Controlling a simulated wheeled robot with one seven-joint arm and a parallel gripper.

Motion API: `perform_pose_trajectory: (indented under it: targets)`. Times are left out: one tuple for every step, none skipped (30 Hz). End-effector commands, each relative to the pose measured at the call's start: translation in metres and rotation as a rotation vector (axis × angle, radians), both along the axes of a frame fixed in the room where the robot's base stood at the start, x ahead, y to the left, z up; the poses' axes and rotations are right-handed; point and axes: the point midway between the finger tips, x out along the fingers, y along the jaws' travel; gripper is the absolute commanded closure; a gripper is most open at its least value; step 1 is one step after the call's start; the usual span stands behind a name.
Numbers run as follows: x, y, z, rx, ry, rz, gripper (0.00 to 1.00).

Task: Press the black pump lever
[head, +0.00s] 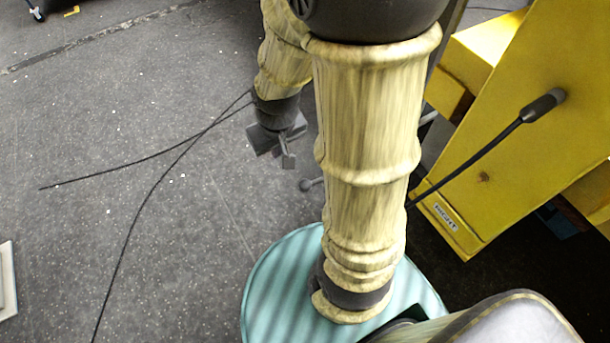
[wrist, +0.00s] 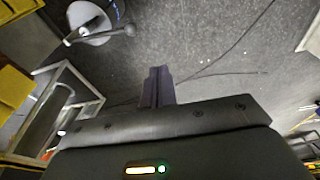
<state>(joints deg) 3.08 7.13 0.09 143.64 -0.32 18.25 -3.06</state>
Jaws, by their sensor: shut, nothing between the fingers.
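A long black lever (head: 543,104) with a thicker black grip shows in the head view, in front of the yellow panel. Its lower end runs down left behind my arm and is hidden. I cannot tell which part is the pump lever. My gripper (head: 287,158) points down, apart from both levers and left of the black grip. Its fingers (wrist: 158,72) are shut and empty.
A yellow boom part (head: 530,130) stands at the right. In the wrist view, a white round part (wrist: 92,22) lies by the ball rod, and a metal frame (wrist: 65,95) stands at left.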

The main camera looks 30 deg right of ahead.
Motion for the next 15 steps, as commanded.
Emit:
perform_pose_trajectory:
  targets:
    - [0.007,-0.008,-0.006,-0.002,0.023,-0.005,1.00]
    - [0.012,-0.013,-0.010,-0.005,0.033,-0.003,1.00]
    - [0.017,-0.019,-0.017,-0.006,0.048,-0.003,1.00]
    - [0.021,-0.024,-0.023,-0.008,0.058,0.000,1.00]
    - [0.025,-0.029,-0.029,-0.008,0.068,0.000,1.00]
    - [0.030,-0.036,-0.037,-0.008,0.081,0.003,1.00]
    - [0.032,-0.041,-0.043,-0.008,0.092,0.003,1.00]
    - [0.035,-0.046,-0.050,-0.008,0.101,0.005,1.00]
    - [0.038,-0.053,-0.059,-0.007,0.116,0.007,1.00]
    - [0.041,-0.058,-0.066,-0.006,0.126,0.010,1.00]
    - [0.042,-0.063,-0.073,-0.005,0.136,0.011,1.00]
    - [0.044,-0.070,-0.083,-0.003,0.147,0.014,1.00]
    - [0.045,-0.074,-0.090,-0.001,0.156,0.015,1.00]
    - [0.045,-0.079,-0.096,0.001,0.165,0.016,1.00]
    - [0.046,-0.084,-0.104,0.003,0.172,0.020,1.00]
